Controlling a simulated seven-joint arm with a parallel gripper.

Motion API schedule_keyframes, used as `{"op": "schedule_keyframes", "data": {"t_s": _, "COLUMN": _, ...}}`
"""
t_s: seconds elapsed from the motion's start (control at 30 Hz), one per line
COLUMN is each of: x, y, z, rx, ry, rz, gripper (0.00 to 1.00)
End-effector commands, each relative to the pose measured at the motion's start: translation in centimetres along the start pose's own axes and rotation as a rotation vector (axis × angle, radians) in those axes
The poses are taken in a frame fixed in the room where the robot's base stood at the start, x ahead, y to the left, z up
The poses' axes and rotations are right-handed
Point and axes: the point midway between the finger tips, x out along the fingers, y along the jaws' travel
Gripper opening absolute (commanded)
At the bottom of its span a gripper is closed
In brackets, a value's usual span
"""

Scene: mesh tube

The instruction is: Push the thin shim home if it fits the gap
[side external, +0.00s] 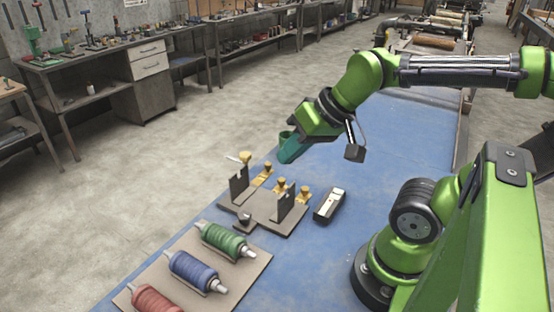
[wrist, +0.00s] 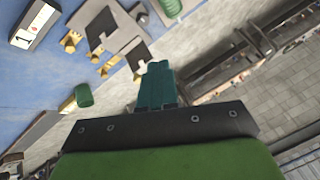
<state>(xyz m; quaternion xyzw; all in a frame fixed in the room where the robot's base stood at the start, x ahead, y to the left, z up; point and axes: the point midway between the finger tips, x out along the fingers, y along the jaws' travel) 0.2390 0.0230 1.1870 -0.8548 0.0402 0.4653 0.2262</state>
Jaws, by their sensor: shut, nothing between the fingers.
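A dark fixture plate (side external: 262,206) lies on the blue table with two upright dark plates, a left one (side external: 239,184) and a right one (side external: 282,207), a space between them. It also shows in the wrist view (wrist: 92,28). Several brass knobs (side external: 280,185) stand along its far side. I cannot pick out a thin shim or its gap in either view. My gripper (side external: 286,157), with teal fingers, is above the table beyond the fixture, apart from it. The fingers (wrist: 157,68) are together and empty in the wrist view.
A green cup (wrist: 84,95) stands near my gripper. A dark, pale-topped device (side external: 329,205) lies right of the fixture. Green (side external: 223,240), blue (side external: 194,270) and red (side external: 153,299) spools lie on a board in front. Blue table right of the fixture is mostly clear.

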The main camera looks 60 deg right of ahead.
Motion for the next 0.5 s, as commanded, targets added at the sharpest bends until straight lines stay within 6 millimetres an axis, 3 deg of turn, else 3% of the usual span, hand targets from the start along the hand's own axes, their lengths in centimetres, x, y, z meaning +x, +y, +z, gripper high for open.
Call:
{"op": "schedule_keyframes", "data": {"t_s": 0.13, "x": 2.2, "y": 3.2, "z": -2.6, "rx": 0.154, "ry": -0.064, "rz": 0.092, "gripper": 0.0}}
{"op": "schedule_keyframes", "data": {"t_s": 0.27, "x": 4.3, "y": 7.0, "z": -6.1, "rx": 0.414, "ry": -0.123, "rz": 0.166, "gripper": 0.0}}
{"op": "schedule_keyframes", "data": {"t_s": 0.5, "x": 8.2, "y": 16.7, "z": -11.3, "rx": 1.022, "ry": -0.195, "rz": 0.278, "gripper": 0.0}}
